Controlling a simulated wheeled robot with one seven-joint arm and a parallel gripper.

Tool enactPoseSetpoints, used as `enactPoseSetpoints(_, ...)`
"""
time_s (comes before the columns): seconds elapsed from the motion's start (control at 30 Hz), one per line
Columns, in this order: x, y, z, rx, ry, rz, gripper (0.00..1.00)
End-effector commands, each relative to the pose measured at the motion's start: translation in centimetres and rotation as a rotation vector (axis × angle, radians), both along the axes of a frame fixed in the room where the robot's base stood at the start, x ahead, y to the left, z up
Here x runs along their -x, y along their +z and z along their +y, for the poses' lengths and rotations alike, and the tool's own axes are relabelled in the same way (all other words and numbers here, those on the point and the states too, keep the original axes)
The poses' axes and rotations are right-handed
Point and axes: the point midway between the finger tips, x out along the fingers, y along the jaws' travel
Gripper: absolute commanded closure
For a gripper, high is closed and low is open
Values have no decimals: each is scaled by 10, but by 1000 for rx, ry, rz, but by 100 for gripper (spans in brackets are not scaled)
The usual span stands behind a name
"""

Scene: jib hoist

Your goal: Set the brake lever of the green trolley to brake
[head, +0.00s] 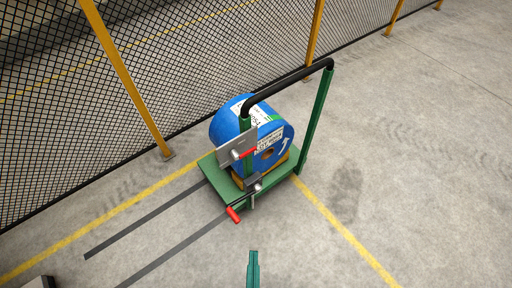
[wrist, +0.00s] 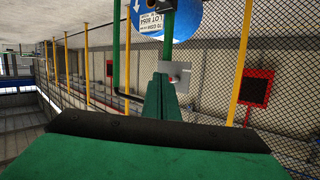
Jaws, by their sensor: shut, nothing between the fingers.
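The green trolley (head: 225,178) stands on the floor by the fence, with a black-topped push frame (head: 290,78). A low lever with a red grip (head: 233,214) sticks out at its near deck corner. A second red handle (head: 243,154) sits by a grey plate (head: 232,150) on the upright. The frames do not show which one is the brake lever. My gripper (head: 253,254) is shut and empty, in front of the trolley and apart from both red handles. In the wrist view its closed green fingers (wrist: 164,92) point toward the grey plate (wrist: 176,72); no red grip is clear there.
A blue reel (head: 232,122) with white labels rests on the trolley deck. A black mesh fence (head: 70,95) with yellow posts runs behind it. Yellow lines and dark strips mark the floor. The concrete to the right and in front is clear.

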Motion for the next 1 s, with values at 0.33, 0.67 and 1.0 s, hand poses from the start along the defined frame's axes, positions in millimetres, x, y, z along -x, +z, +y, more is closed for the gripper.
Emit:
enactPoseSetpoints(0.33, -116, -19, 13, -222, -40, 58, 100)
enactPoseSetpoints(0.67, -219, 12, 27, -346, 94, 99, 100)
enactPoseSetpoints(1.0, -286, 71, 28, -318, 313, 155, 100)
